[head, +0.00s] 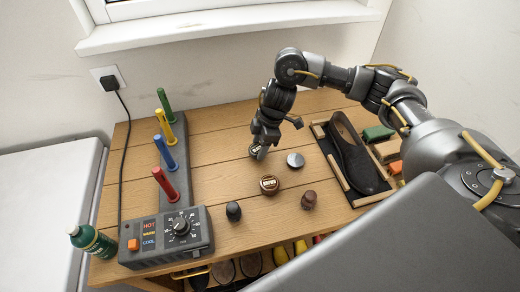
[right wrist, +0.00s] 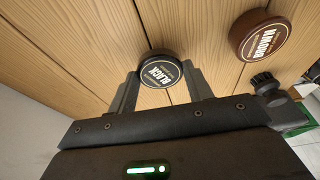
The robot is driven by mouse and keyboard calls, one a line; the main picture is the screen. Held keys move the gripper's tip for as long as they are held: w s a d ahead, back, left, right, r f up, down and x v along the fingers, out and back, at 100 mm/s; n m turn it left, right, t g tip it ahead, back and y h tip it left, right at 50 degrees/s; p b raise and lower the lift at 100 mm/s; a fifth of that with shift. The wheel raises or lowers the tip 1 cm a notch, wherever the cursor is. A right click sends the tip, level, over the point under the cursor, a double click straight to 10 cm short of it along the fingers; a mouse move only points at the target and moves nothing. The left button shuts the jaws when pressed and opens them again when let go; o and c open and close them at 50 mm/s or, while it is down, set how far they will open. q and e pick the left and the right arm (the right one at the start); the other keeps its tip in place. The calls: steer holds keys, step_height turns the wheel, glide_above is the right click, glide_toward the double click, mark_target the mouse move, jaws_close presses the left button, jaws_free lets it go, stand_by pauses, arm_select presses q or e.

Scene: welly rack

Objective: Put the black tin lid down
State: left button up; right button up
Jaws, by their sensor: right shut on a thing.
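The black tin lid (right wrist: 160,70) is round and dark, with a pale BLACK label facing up. My right gripper (head: 260,150) is shut on it, with one finger on each side in the right wrist view (right wrist: 162,90). In the head view the lid (head: 255,152) is partly hidden by the fingers. It is at or just above the wooden table (head: 215,150); I cannot tell if it touches. A round grey, lidless-looking tin (head: 295,160) stands to the right of the gripper. My left gripper is not in view.
A peg rack with a control box (head: 180,231) stands left. The table left of the gripper is clear.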

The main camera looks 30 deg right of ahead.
step_height(320, 180, down, 2)
steer(key=shift+f, duration=0.2)
steer(key=shift+f, duration=0.15)
steer(key=o, duration=0.9)
steer(key=shift+o, duration=0.2)
steer(key=v, duration=1.2)
steer(key=shift+r, duration=0.25)
